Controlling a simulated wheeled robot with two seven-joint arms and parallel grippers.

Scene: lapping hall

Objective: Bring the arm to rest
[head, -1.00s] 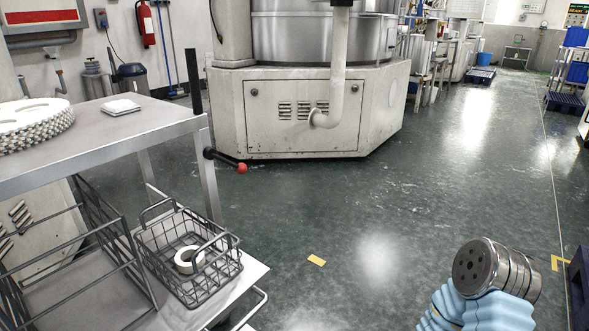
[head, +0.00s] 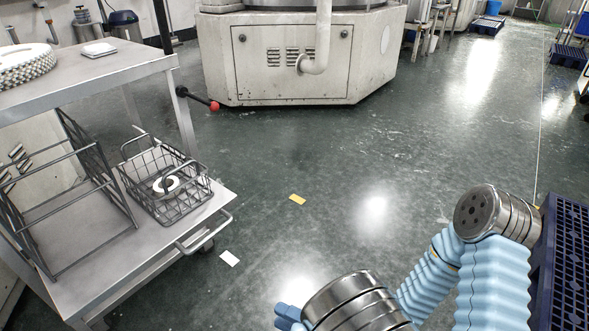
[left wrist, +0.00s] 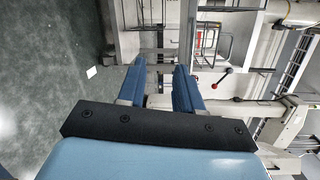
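A small blue part of my left gripper (head: 288,316) shows at the bottom edge of the head view, beside a metal arm joint of mine. The rest of it is hidden or out of frame. In the left wrist view the two blue fingers of the left gripper (left wrist: 160,72) stand apart with nothing held between them. The gripper is over open floor, to the right of the trolley (head: 118,262) and apart from it. My right gripper is not in view.
A wire basket (head: 150,205) with a white ring (head: 166,184) stands on the trolley's lower shelf, beside a wire rack (head: 72,215). A blue pallet (head: 568,262) is close at the right. A red-knobbed lever (head: 214,106) juts out.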

